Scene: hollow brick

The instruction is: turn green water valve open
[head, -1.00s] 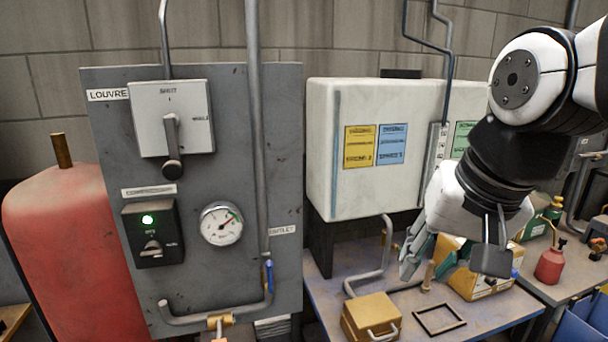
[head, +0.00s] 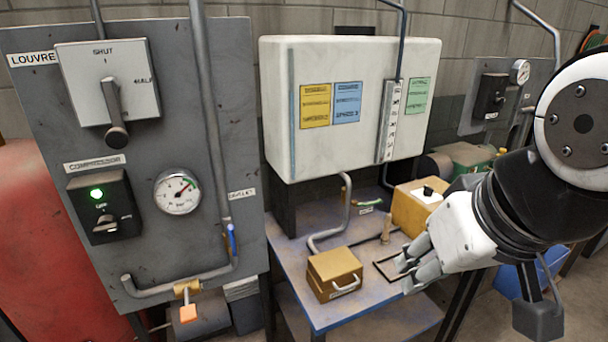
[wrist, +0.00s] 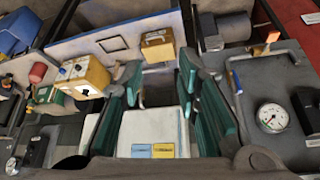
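A small green item (head: 370,206), perhaps the valve's handle or a tag, shows beside the bent pipe under the white tank (head: 280,110). It is too small to tell which, or how it is turned. My gripper (head: 408,268) is at the right of the head view, in front of the bench and lower than the tank, apart from the green item. In the wrist view its teal fingers (wrist: 160,82) are spread with nothing gripped between them. The tank (wrist: 148,128) shows beyond and between them. I cannot pick out the valve in the wrist view.
A grey panel (head: 150,215) with gauge, switches and a blue-handled pipe valve (head: 231,238) stands at left, beside a red tank (head: 40,240). The bench holds a brass-coloured box (head: 334,275), a dark frame (head: 384,272) and a yellow box (head: 410,207). An orange handle (head: 188,313) hangs below the panel.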

